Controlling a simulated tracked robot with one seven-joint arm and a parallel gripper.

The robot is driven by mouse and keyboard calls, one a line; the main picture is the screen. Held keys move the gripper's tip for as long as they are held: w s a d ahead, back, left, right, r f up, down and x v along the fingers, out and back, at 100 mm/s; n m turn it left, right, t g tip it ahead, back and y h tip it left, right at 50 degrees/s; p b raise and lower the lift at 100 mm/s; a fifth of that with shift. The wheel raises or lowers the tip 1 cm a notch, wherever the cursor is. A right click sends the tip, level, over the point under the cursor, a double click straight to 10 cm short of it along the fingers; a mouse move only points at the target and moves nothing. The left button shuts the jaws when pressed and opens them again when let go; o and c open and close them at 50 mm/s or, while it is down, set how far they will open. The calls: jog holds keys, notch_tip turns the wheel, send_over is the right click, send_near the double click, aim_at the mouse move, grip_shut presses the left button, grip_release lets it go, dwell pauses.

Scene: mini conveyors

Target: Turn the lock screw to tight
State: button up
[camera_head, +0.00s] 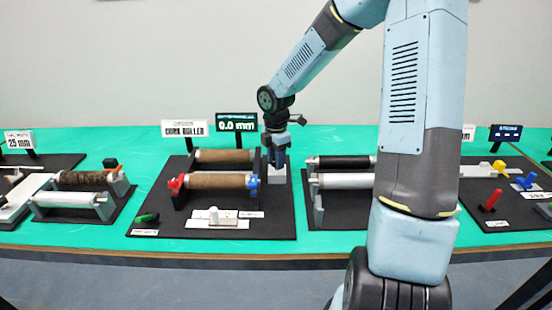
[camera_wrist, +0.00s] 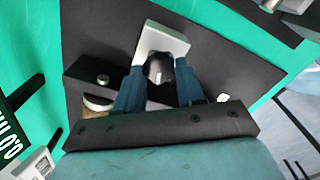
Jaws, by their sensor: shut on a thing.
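The lock screw (camera_wrist: 158,64) shows in the wrist view as a dark knob with a pale mark, in front of a light grey block (camera_wrist: 170,40). My gripper (camera_wrist: 159,76) has its two blue fingers on either side of the knob and is shut on it. In the head view my gripper (camera_head: 280,163) points down at the right end of the cork roller station, and the grey block (camera_head: 279,176) shows beneath it. The knob itself is hidden there by my fingers. I cannot tell how tight the screw is.
The cork roller (camera_head: 216,181) lies between red and blue end pieces on a black base. A display (camera_head: 236,123) behind reads 0.0 mm. Another station with a black roller (camera_head: 340,162) stands close on the right, partly behind my arm.

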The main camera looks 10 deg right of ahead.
jog(key=shift+m, duration=0.3)
jog(key=m, duration=0.4)
jog(key=shift+w+m, duration=0.15)
jog(key=shift+m, duration=0.15)
jog(key=m, duration=0.5)
jog(key=shift+w, duration=0.1)
jog(key=m, duration=0.5)
jog(key=shift+w+m, duration=0.1)
jog(key=shift+m, duration=0.3)
jog(key=m, duration=0.4)
jog(key=shift+d+m, duration=0.15)
jog(key=shift+m, duration=0.25)
jog(key=o, duration=1)
jog(key=shift+o, duration=0.2)
